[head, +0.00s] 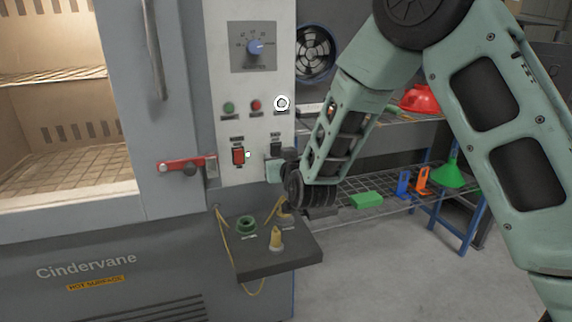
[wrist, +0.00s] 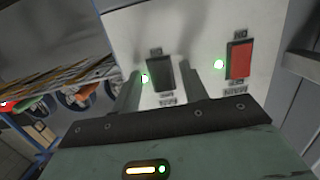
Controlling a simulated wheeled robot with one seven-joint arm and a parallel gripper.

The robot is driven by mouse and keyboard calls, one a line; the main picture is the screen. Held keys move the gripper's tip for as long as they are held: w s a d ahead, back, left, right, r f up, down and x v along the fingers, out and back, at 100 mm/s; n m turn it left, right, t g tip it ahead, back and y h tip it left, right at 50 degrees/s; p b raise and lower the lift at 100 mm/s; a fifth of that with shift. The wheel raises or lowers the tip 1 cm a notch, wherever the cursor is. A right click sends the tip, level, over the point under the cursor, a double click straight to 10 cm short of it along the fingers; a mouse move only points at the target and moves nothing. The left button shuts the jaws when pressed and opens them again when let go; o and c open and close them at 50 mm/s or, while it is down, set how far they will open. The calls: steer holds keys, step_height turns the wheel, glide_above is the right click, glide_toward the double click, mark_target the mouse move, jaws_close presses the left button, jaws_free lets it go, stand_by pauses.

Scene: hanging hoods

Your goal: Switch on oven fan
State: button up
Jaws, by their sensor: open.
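The oven's light control panel (head: 225,120) carries a red rocker switch (head: 238,156) with a small green-lit lamp (head: 248,155) beside it. A black rocker switch (head: 277,146) sits to its right, partly hidden by my gripper (head: 274,163). In the wrist view, which looks upside down, the black switch (wrist: 161,74) shows between my two open fingers (wrist: 163,82), with nothing held. A green lamp (wrist: 145,78) glows beside it. The red switch (wrist: 239,60) and its lit lamp (wrist: 219,64) are to the right.
A red door latch (head: 180,164) is left. A dark ledge (head: 285,262) juts out below. A wire shelf (head: 345,202) stands right.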

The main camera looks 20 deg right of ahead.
steer(key=s+r+b, duration=0.2)
steer(key=s+b, duration=1.1)
steer(key=s, duration=0.4)
steer(key=shift+r+b, duration=0.15)
steer(key=shift+b, duration=0.15)
